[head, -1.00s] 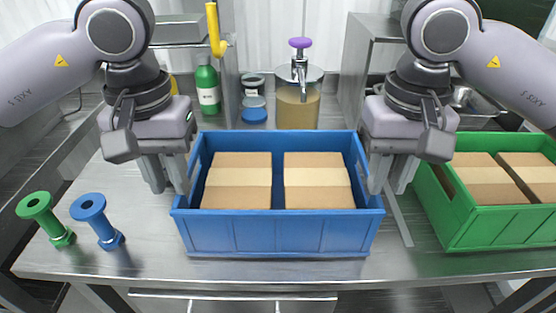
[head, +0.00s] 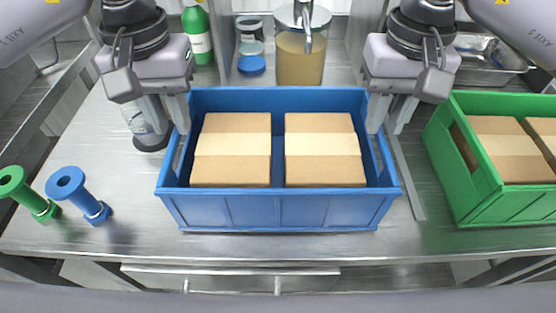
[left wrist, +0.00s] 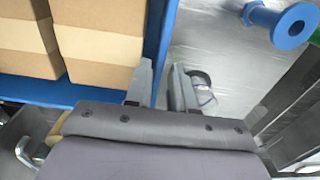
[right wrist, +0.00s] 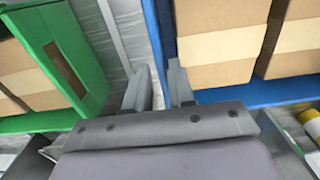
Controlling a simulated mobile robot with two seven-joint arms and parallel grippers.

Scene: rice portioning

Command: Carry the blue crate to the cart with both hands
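The blue crate (head: 280,212) stands on the metal table in the middle of the head view, holding two brown boxes with pale bands, (head: 232,150) and (head: 325,150). My left gripper (head: 168,116) is at the crate's left end wall, fingers apart. In the left wrist view its fingers (left wrist: 162,88) lie either side of the blue wall (left wrist: 162,40). My right gripper (head: 392,115) is at the right end wall, also with fingers apart. In the right wrist view its fingers (right wrist: 160,86) lie around the wall (right wrist: 158,35). Firm contact cannot be seen. No cart is identifiable.
A green crate (head: 475,200) with boxes stands at the right. The table's front edge is close.

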